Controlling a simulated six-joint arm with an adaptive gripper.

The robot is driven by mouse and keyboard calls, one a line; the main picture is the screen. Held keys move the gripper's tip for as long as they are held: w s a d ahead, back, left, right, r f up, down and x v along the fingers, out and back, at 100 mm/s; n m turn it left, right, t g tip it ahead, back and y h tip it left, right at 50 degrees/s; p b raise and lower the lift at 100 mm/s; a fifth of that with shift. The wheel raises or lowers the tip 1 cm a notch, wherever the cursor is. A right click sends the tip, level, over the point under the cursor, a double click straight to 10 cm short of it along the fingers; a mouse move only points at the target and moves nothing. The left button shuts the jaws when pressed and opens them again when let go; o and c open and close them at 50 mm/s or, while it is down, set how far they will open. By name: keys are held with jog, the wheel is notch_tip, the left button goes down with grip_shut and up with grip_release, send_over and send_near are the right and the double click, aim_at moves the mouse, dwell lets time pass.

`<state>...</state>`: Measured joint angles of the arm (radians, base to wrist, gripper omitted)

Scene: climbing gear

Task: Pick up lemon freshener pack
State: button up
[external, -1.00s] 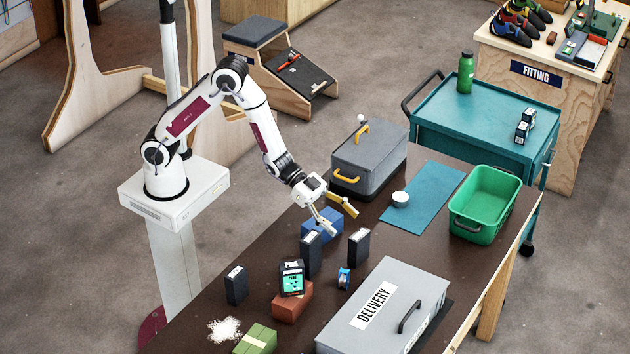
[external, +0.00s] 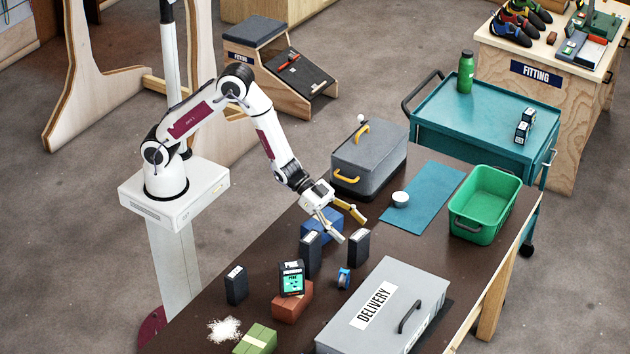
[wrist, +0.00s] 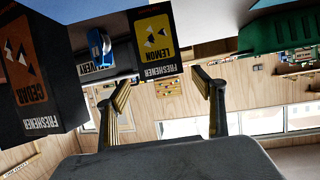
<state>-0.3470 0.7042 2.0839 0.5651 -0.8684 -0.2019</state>
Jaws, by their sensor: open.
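The lemon freshener pack (wrist: 157,42) is a dark box with a yellow label, seen upside down in the wrist view. It appears to be the dark box (external: 359,249) standing upright on the brown table in the external view, its label turned away. My gripper (external: 352,229) is open and empty, tilted downward, just behind and above the pack. In the wrist view my open fingers (wrist: 162,79) frame the space around the pack's lower picture edge. No contact with the pack is visible.
The cedar freshener pack (wrist: 38,70) stands close at the left in the wrist view. A green bin (external: 458,212) and teal mat (external: 437,180) lie farther right.

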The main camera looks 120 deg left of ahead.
aim_at(360, 235)
jog(key=shift+a+x, duration=0.2)
jog(key=shift+x, duration=2.05)
jog(key=shift+c, duration=0.4)
jog(key=c, duration=1.5)
jog(key=shift+r, duration=5)
